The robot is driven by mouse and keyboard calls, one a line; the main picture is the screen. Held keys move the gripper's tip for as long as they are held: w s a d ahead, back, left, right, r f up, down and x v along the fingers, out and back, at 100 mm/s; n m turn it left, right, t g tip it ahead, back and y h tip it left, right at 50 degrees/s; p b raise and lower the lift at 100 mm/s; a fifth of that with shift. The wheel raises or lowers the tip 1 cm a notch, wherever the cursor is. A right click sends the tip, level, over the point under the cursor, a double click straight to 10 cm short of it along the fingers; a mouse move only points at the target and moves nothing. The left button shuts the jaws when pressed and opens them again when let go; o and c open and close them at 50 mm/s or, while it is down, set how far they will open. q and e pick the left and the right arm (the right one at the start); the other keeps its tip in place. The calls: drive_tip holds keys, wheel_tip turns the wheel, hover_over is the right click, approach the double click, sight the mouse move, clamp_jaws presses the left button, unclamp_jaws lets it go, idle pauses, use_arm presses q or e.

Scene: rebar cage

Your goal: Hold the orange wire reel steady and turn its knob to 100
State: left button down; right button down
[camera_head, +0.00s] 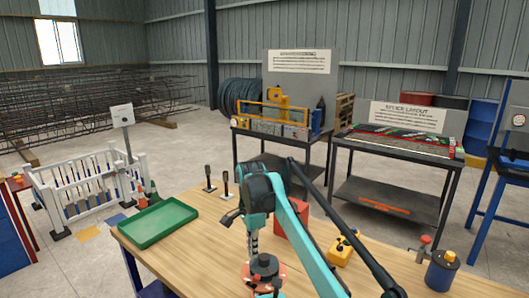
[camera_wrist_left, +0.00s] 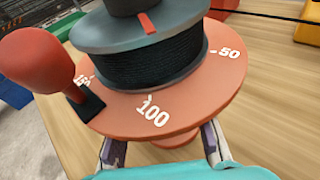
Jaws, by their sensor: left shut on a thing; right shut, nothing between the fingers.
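The orange wire reel (camera_head: 283,277) stands near the table's front edge, partly hidden by my arm. In the left wrist view its orange disc (camera_wrist_left: 205,100) carries the marks 150, 100 and 50. A dark spool of black wire (camera_wrist_left: 150,62) sits on it, with a red stripe (camera_wrist_left: 148,22) on the top flange roughly in line with 100. The black top piece (camera_wrist_left: 135,5) is cropped. A red ball handle (camera_wrist_left: 38,68) rises from the disc's edge. My left gripper (camera_wrist_left: 163,148) is shut on the reel's base below the disc. My right gripper (camera_head: 252,243) is shut and empty, pointing down above the reel.
On the wooden table (camera_head: 205,250) are a green tray (camera_head: 158,221), a red block (camera_head: 293,218), a yellow device (camera_head: 344,247) and a dark blue can (camera_head: 441,271). Two upright black-handled tools (camera_head: 225,183) stand behind. Bare tabletop lies left of the reel.

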sight(252, 263)
use_arm(q)
drive_tip(key=shift+a, duration=0.1)
use_arm(e)
wheel_tip(252, 263, up, 6)
drive_tip(key=shift+s+a+f, duration=0.1)
drive_tip(key=shift+a, duration=0.05)
drive_tip(key=shift+s+d+f, duration=0.15)
drive_tip(key=shift+s+f, duration=0.15)
drive_tip(key=shift+f, duration=0.7)
drive_tip(key=shift+s+d+f, duration=0.1)
drive_tip(key=shift+s+f, duration=0.25)
drive_tip(key=shift+f, duration=0.65)
drive_tip(key=shift+s+d+f, duration=0.15)
drive_tip(key=shift+s+f, duration=0.15)
drive_tip(key=shift+f, duration=0.7)
drive_tip(key=shift+w+d, duration=0.2)
drive_tip(key=shift+d, duration=0.1)
drive_tip(key=shift+w, duration=0.4)
drive_tip(key=shift+a, duration=0.15)
